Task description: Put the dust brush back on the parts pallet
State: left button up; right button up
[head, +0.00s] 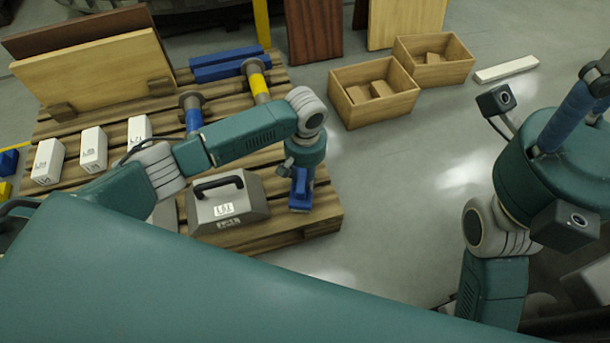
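The wooden parts pallet (321,217) fills the left and middle of the head view. A blue thing (301,196), which looks like the dust brush, is over or on the pallet's near right corner. My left gripper (299,176) points down right at it. The fingers are small and partly hidden by my wrist, so whether they grip it is unclear. I cannot tell if the blue thing touches the slats. My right arm is at the right, its gripper out of view.
A grey case with a black handle (229,202) stands just left of the blue thing. White boxes (93,148), blue bars (226,63) and boards (98,73) are also on the pallet.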

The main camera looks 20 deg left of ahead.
pick_arm(q)
jog(key=shift+o, duration=1.1)
